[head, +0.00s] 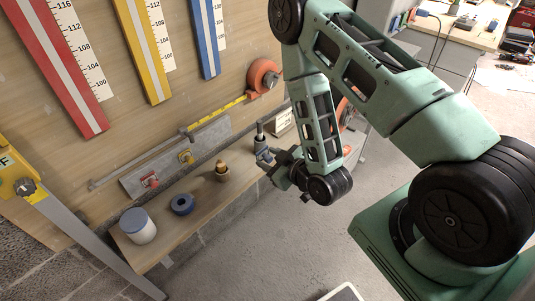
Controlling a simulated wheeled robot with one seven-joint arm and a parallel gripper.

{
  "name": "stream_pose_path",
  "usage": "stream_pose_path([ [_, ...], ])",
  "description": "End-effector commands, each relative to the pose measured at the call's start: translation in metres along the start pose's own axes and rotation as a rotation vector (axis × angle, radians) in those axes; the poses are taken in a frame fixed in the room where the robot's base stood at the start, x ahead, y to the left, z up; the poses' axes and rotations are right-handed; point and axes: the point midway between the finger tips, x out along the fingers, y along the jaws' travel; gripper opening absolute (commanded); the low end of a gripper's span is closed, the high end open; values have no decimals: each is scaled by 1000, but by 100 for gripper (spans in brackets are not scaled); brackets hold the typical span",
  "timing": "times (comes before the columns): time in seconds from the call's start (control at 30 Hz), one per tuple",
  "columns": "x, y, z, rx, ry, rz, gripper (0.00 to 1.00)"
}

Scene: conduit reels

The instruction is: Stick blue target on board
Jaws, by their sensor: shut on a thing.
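The wooden board (110,125) stands upright on the left, with a red strip (62,70), a yellow strip (143,50) and a blue strip (206,38), each beside a white number scale. I cannot tell if the ring or the blue strip is the blue target. My gripper (265,155) is over the right part of the shelf, shut on a small dark upright piece (260,136) with a pale top. Its jaws are small and partly hidden by the wrist.
A white jar with a blue lid (138,226) and a brown cone-tipped piece (222,172) stand on the shelf. An orange reel (263,76) is on the board. Floor is clear in front.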

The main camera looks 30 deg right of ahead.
Motion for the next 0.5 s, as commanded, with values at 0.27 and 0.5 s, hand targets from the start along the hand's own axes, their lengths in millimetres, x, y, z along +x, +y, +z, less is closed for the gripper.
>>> stream_pose_path([
  [0.27, -10, 0, 3, 0, -3, 0, 7],
  [0.5, -19, 1, 7, 0, -2, 0, 7],
])
